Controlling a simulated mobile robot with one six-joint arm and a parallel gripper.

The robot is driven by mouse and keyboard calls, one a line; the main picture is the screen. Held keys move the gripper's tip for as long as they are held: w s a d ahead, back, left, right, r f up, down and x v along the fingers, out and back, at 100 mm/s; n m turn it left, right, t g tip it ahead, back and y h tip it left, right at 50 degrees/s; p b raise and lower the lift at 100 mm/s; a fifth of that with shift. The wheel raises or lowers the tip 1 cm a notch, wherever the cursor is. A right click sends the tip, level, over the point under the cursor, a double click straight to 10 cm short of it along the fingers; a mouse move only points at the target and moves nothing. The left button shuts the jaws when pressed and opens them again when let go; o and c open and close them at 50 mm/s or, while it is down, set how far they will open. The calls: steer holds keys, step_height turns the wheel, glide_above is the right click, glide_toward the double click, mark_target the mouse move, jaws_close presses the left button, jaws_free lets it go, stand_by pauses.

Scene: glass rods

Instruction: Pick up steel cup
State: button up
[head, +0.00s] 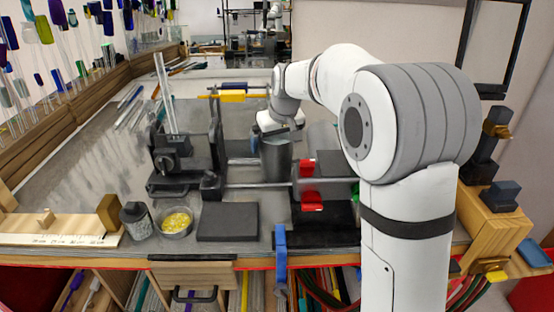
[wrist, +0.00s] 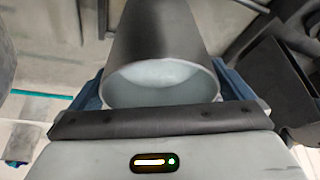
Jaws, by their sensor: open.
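The steel cup (head: 276,161) is a grey metal cylinder standing upright on the grey bench, near the middle of the head view. My gripper's blue-grey fingers (wrist: 161,88) lie on the left and right of the cup. The jaws are open around it; whether either finger touches the wall cannot be told.
A black stand (head: 170,160) holding glass rods is left of the cup. A horizontal rod (head: 250,186) and red clamp parts (head: 309,190) are in front and to the right. A dark flat block (head: 228,222), a yellow-filled dish (head: 177,221) and a jar (head: 136,219) sit near the front edge.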

steer(key=shift+c, duration=0.3)
steer(key=c, duration=1.8)
steer(key=shift+r, duration=0.2)
steer(key=shift+c, duration=0.5)
